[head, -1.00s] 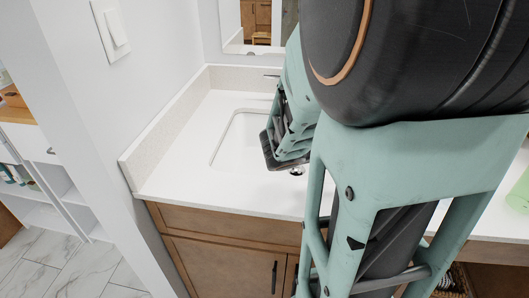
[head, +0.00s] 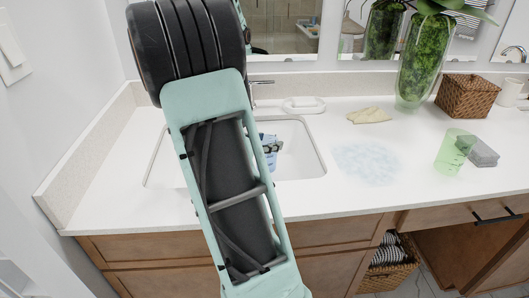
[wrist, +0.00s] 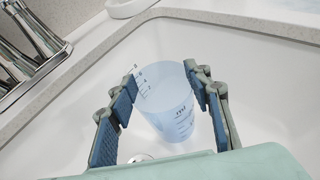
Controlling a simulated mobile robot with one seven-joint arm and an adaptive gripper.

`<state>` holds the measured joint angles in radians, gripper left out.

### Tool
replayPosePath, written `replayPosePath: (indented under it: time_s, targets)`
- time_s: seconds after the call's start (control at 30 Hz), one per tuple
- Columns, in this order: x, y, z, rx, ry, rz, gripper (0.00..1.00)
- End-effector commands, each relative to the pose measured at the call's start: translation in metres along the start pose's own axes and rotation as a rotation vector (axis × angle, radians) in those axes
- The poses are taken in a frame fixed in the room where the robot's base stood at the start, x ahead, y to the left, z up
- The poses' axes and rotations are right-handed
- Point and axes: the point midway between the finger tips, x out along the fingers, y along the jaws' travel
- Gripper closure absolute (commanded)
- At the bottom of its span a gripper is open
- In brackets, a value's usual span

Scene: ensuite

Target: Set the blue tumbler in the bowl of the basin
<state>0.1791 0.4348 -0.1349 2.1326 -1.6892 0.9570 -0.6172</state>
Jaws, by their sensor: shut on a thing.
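The blue tumbler (wrist: 165,105) is translucent, with dark markings on its side. In the wrist view it stands roughly upright between the two blue-padded fingers of my gripper (wrist: 163,82), which is shut on it. The white basin (wrist: 255,90) surrounds it, and the drain (wrist: 141,158) shows below. I cannot tell whether the tumbler's base touches the bowl. In the head view the basin (head: 300,150) is partly hidden by my arm; the tumbler (head: 267,158) and my gripper (head: 272,147) show in part beside the arm, over the bowl.
A faucet (head: 256,92) stands behind the basin, with a white soap dish (head: 303,104) nearby. To the right are a yellow cloth (head: 369,116), a wet-looking patch (head: 367,162), a green tumbler (head: 452,150), a grey sponge (head: 483,153), a plant vase (head: 418,72) and a wicker basket (head: 468,97).

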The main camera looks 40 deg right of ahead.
Motion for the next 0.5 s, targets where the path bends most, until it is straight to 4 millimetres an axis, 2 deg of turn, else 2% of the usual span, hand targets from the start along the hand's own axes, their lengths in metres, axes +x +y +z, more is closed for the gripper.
replayPosePath:
  time_s: [0.27, 0.5]
  targets:
    - [0.015, 0.003, -0.032, -0.002, 0.001, -0.002, 0.82]
    - [0.015, 0.004, -0.032, 0.0, 0.0, 0.0, 0.82]
